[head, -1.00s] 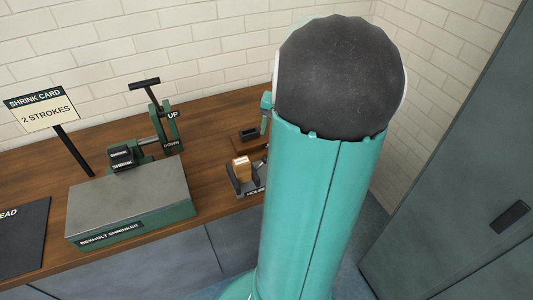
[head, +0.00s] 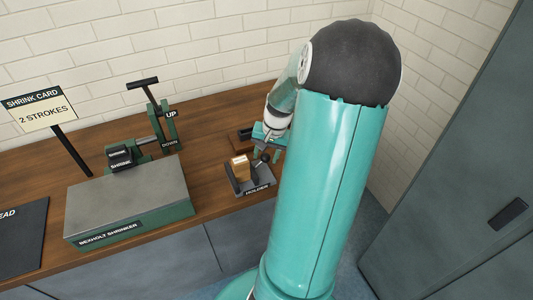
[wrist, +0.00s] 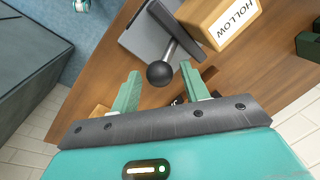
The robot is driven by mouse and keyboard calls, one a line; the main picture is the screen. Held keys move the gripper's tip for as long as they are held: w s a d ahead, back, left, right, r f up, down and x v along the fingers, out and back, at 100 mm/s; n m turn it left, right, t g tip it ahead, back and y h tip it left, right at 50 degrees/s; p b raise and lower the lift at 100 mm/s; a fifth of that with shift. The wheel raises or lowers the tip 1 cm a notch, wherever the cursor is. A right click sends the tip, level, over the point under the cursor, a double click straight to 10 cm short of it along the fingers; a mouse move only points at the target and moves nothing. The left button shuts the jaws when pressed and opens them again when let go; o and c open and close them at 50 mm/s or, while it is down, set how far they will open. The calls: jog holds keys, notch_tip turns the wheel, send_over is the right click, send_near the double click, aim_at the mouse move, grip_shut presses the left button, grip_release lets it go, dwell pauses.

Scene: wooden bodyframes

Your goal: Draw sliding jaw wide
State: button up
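The grey holder (head: 257,190) sits near the bench's front edge, its label partly readable. A lever with a black ball knob (head: 265,157) rises beside the block. In the wrist view the knob (wrist: 159,74) lies in line with the gap between the fingers of my gripper (wrist: 160,82). My gripper is open, and I cannot tell whether a finger touches the knob. Which part is the sliding jaw is not clear.
A sign (head: 40,110) reads SHRINK CARD, 2 STROKES. A grey cabinet (head: 460,200) stands at right.

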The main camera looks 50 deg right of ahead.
grip_shut()
jog(key=shift+s+d, duration=0.4)
jog(key=shift+d, duration=0.25)
jog(key=shift+s+d, duration=0.35)
jog(key=shift+d, duration=0.3)
jog(key=shift+s+d, duration=0.4)
jog(key=shift+d, duration=0.25)
jog(key=shift+o, duration=1.1)
grip_release()
jog(key=shift+d, duration=0.1)
notch_tip(320, 180, up, 14)
jog(key=s, duration=0.2)
jog(key=shift+s+d+f, duration=0.15)
jog(key=shift+d, duration=0.25)
